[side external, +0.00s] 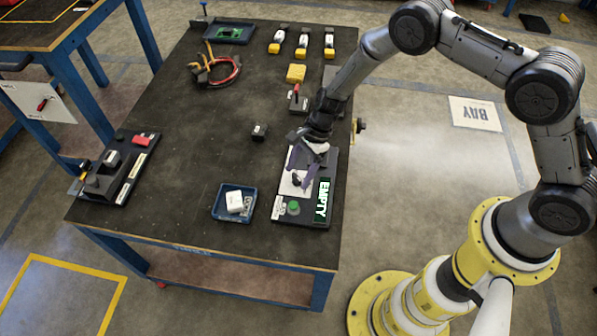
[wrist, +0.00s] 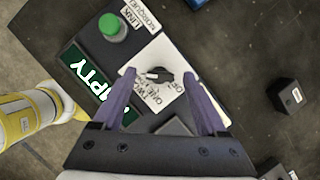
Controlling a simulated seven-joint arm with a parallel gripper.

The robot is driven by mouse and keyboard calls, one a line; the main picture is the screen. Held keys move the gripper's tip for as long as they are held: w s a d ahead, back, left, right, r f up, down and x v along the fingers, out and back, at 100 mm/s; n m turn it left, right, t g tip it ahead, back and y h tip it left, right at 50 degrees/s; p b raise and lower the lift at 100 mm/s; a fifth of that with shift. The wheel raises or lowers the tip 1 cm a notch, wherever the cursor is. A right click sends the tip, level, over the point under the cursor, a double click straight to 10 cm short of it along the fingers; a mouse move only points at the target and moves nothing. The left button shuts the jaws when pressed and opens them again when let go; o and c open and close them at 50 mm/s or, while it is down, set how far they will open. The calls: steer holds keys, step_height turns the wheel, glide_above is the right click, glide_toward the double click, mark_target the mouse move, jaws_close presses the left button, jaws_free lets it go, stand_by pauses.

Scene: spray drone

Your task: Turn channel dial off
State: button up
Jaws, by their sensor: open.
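The channel dial (wrist: 158,75) is a small black knob with a pointer. It sits on a white label plate (wrist: 147,60) with printed words, on a dark panel at the table's front right. In the side view the plate (side external: 290,184) shows, partly covered by my gripper. My gripper (wrist: 158,97) is open and empty, its two purple fingers spread with the dial between and slightly beyond their tips in the wrist view. In the side view my gripper (side external: 303,168) is right over the panel. I cannot tell whether a finger touches the dial.
On the same panel are a green button (side external: 293,207) and a green EMPTY sign (side external: 322,200). A blue tray (side external: 219,207) with a white block stands to the left. A small black block (side external: 260,132) lies behind. A red-handled switch (side external: 296,91) stands farther back. The table's middle is mostly clear.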

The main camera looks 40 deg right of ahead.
steer(key=shift+a+f, duration=0.15)
steer(key=shift+f, duration=0.15)
jaws_close()
stand_by(0.3)
